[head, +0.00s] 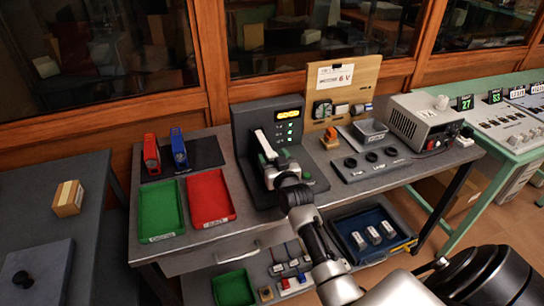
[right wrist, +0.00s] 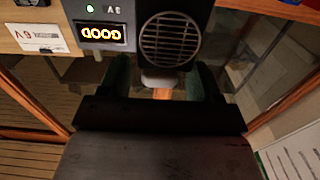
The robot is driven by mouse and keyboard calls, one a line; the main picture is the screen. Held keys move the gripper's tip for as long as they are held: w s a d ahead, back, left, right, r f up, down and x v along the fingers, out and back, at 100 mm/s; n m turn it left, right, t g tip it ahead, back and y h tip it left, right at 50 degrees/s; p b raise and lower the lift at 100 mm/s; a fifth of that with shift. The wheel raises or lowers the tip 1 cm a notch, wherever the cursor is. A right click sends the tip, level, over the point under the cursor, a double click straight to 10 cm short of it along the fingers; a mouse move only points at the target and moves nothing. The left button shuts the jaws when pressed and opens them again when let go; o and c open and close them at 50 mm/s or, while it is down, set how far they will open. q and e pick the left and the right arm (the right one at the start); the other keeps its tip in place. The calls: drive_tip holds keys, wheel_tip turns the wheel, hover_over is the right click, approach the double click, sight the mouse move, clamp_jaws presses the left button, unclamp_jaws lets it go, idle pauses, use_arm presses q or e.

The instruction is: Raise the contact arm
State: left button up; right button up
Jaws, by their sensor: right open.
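The contact arm (head: 264,142) is a pale bar on the front of a dark test unit (head: 243,126) with a lit yellow display and green lights. It slants down toward the front. My right gripper (head: 273,157) is open at its lower front end, with green finger pads to either side. In the right wrist view, a pale rounded end, apparently of the contact arm (right wrist: 160,78), shows between the spread fingers of my right gripper (right wrist: 164,84). I cannot tell if they touch it. My right gripper hides part of the unit's base. My left gripper is not in view.
A green tray (head: 161,209) and a red tray (head: 210,198) lie left on the bench. Red (head: 151,154) and blue (head: 178,148) devices stand behind them. A dark button panel (head: 371,163) and a grey power supply (head: 424,121) are at right. A wooden board (head: 347,82) stands behind.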

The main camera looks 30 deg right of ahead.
drive_tip(key=shift+w+d, duration=0.15)
drive_tip(key=shift+w, duration=0.3)
